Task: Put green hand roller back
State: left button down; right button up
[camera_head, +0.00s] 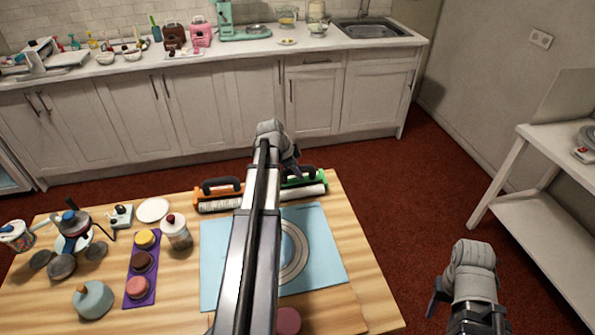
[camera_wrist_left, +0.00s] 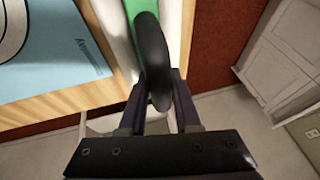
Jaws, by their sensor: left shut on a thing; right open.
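The green hand roller (camera_head: 312,190) is at the back edge of the wooden table, with a green frame, dark handle and pale roller. My left gripper (camera_head: 292,165) is over it, partly hidden by my arm. In the left wrist view my left gripper (camera_wrist_left: 157,105) is shut on the black handle (camera_wrist_left: 152,60) of the green roller (camera_wrist_left: 142,8). I cannot tell whether the roller touches the tabletop. My right gripper (camera_head: 440,298) is open and empty, off the table's right side above the red floor.
An orange hand roller (camera_head: 220,203) lies left of the green one. A light blue mat (camera_head: 330,260) with a round pattern lies in front. A purple tray (camera_head: 140,262) with coloured round pieces, jars and a kettle stand to the left. The table's right end is clear.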

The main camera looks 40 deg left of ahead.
pick_arm(q)
jog(key=shift+s+f, duration=0.2)
jog(key=shift+f, duration=0.15)
jog(key=c, duration=1)
grip_release()
jog(key=shift+w+f, duration=0.1)
jog(key=shift+o, duration=0.8)
jog(key=shift+a+f, duration=0.1)
jog(key=shift+o, duration=1.1)
jog(key=shift+w+r, duration=0.1)
jog(key=shift+r, duration=0.15)
jog(key=shift+r+p, duration=0.5)
jog(key=shift+p, duration=0.15)
jog(key=p+v, duration=1)
jog(key=v, duration=0.2)
jog(key=shift+p, duration=0.4)
jog(key=shift+w, duration=0.1)
